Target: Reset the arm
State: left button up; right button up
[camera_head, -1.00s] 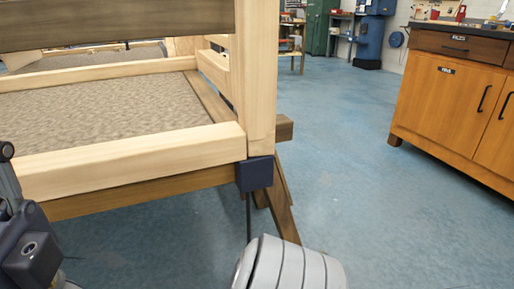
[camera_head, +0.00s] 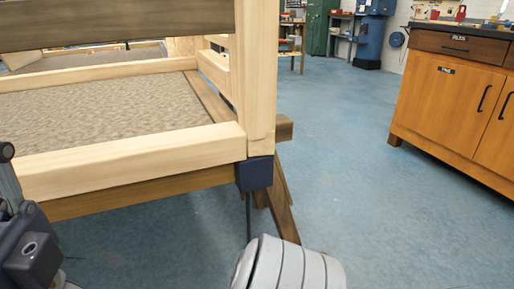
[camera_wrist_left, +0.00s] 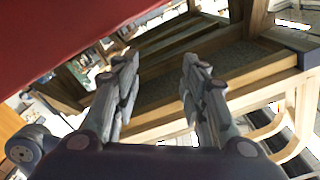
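My left gripper (camera_wrist_left: 158,75) shows in the left wrist view with its two fingers spread apart and nothing between them. Beyond the fingers is the wooden bodyframe (camera_wrist_left: 262,92), seen tilted. In the head view, the bodyframe (camera_head: 130,160) fills the left side, with a pale front rail, an upright post and a dark blue block at the post's lower end. A dark part of my left arm (camera_head: 28,245) shows at the lower left edge of the head view. A grey-white ribbed part (camera_head: 290,265), probably mine, shows at bottom centre. My right gripper is not in view.
A wooden cabinet (camera_head: 450,105) with dark handles stands at the right. A blue machine (camera_head: 372,35) and a green cabinet (camera_head: 317,28) stand at the back. The blue floor (camera_head: 350,160) between bodyframe and cabinet is clear. A red surface (camera_wrist_left: 80,35) covers the wrist view's upper left.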

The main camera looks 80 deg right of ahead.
pick_arm(q)
jog(key=shift+v, duration=1.2)
